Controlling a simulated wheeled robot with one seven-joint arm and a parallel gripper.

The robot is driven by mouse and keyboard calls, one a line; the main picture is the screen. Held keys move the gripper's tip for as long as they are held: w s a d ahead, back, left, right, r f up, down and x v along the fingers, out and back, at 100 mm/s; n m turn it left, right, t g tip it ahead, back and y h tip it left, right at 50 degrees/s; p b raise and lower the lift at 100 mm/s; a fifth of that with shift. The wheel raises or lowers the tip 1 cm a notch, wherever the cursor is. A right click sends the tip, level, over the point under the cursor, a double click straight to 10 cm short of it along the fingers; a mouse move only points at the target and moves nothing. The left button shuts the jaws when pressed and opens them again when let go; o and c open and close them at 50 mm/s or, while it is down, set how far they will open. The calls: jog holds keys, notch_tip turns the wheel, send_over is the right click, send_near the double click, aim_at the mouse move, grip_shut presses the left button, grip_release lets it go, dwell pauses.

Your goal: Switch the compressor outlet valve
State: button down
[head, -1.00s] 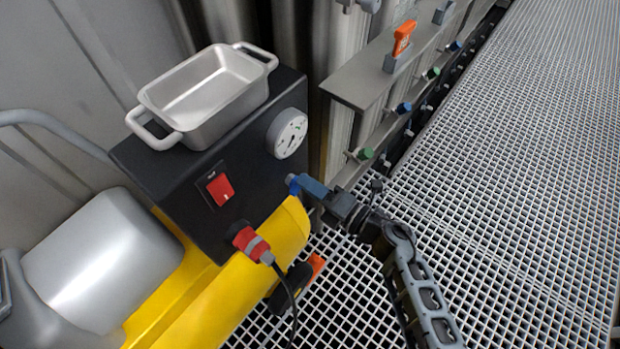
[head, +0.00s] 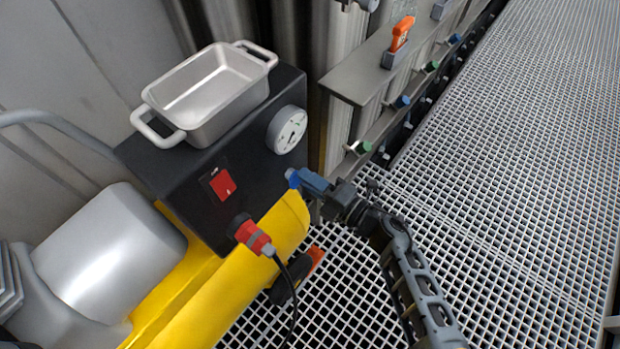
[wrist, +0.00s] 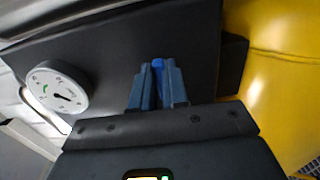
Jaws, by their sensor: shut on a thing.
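The compressor has a black control box (head: 240,150) above a yellow tank (head: 225,295). The outlet valve's small blue handle (head: 291,175) is at the lower right of the box face, below the gauge. In the wrist view the blue handle (wrist: 158,64) shows between the two blue fingers. My gripper (head: 303,180) is shut on this handle; the wrist view also shows my gripper (wrist: 157,82) against the black panel. The fingers hide most of the handle, so I cannot tell its exact turn.
A round white gauge (head: 287,130), a red switch (head: 222,185) and a red plug (head: 250,235) with a black cable are on the box. A metal tray (head: 210,95) stands on top. A grey shelf (head: 350,80) is behind. Open grating (head: 530,150) lies at right.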

jog(key=c, duration=1.1)
grip_release()
jog(key=shift+c, duration=0.2)
jog(key=shift+d, duration=0.1)
jog(key=v, duration=0.7)
jog(key=shift+s+d+p, duration=0.25)
jog(key=shift+p, duration=0.05)
